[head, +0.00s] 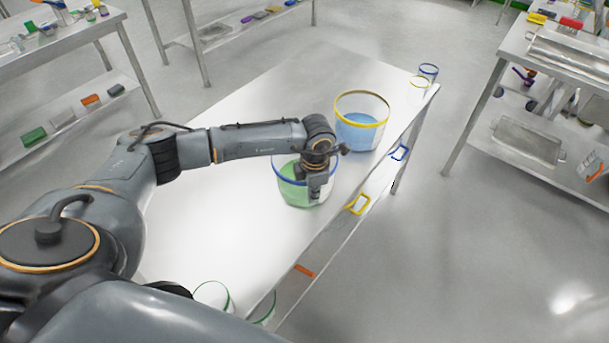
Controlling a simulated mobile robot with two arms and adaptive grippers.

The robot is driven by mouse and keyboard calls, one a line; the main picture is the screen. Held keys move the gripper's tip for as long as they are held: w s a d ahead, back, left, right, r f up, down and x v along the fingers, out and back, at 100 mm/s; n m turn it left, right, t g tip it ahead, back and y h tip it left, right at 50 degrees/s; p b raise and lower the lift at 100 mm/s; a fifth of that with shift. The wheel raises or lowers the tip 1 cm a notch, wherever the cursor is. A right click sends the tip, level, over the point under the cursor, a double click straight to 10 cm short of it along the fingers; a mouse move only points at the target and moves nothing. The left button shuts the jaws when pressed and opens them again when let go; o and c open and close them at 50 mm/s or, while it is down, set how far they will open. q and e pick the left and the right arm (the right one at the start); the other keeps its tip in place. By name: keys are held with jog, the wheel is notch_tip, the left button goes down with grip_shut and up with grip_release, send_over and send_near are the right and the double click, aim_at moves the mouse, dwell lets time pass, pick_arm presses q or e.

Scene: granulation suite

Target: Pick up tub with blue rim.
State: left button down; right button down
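The tub with the blue rim (291,192) stands on the white table, with green contents showing through its clear wall. My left gripper (317,188) points down at the tub's right front side, over the rim. The gripper and wrist cover part of the rim and the right side of the tub. Whether the fingers are closed on the rim or wall is hidden from this angle. My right gripper is not in view.
A larger tub with a yellow rim (361,134) and blue contents stands just behind. Small clear containers (427,72) stand at the table's far corner, and green-rimmed ones (212,294) at the near end. The white table (215,225) is bare left of the tub.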

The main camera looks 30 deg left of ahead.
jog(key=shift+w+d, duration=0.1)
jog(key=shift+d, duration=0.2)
pick_arm(q)
jog(key=shift+r, duration=0.15)
